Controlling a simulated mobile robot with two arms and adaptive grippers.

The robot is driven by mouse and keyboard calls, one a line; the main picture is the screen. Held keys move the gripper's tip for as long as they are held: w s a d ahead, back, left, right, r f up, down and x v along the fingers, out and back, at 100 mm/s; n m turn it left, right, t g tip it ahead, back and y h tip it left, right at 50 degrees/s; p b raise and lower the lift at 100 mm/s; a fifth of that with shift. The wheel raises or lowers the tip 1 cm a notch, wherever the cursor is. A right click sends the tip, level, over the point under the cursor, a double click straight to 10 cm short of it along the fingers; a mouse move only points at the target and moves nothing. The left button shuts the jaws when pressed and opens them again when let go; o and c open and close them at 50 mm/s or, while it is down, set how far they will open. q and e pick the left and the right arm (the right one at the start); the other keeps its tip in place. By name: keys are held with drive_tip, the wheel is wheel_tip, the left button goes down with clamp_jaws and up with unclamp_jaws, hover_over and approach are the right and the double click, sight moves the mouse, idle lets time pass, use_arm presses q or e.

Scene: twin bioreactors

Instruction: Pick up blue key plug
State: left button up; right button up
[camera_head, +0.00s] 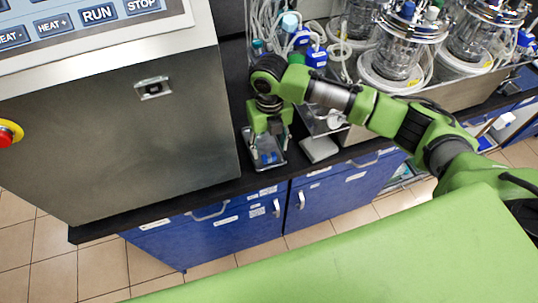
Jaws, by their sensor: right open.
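My right gripper (267,153) points down over a small grey tray (278,165) on the black bench top. It is open. Small blue pieces (266,158) show in the tray, between and just below the fingers. One of them may be the blue key plug, but they are too small and too covered by the gripper to tell apart. I cannot tell whether the fingers touch them. My left gripper is out of view.
A large steel control cabinet (120,140) stands close on the left. Glass bioreactor vessels (402,50) and blue-capped bottles with tubing (316,57) stand behind. Blue drawers (235,225) are below the bench edge.

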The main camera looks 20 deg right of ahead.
sight(269, 155)
wheel_tip(269, 155, down, 3)
drive_tip(key=shift+f+p, duration=0.1)
drive_tip(key=shift+p, duration=0.25)
drive_tip(key=shift+f, duration=0.1)
drive_tip(key=c, duration=1.2)
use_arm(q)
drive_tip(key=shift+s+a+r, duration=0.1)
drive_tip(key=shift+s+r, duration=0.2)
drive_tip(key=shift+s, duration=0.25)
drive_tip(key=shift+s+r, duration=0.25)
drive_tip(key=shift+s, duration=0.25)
use_arm(e)
drive_tip(key=shift+o, duration=0.2)
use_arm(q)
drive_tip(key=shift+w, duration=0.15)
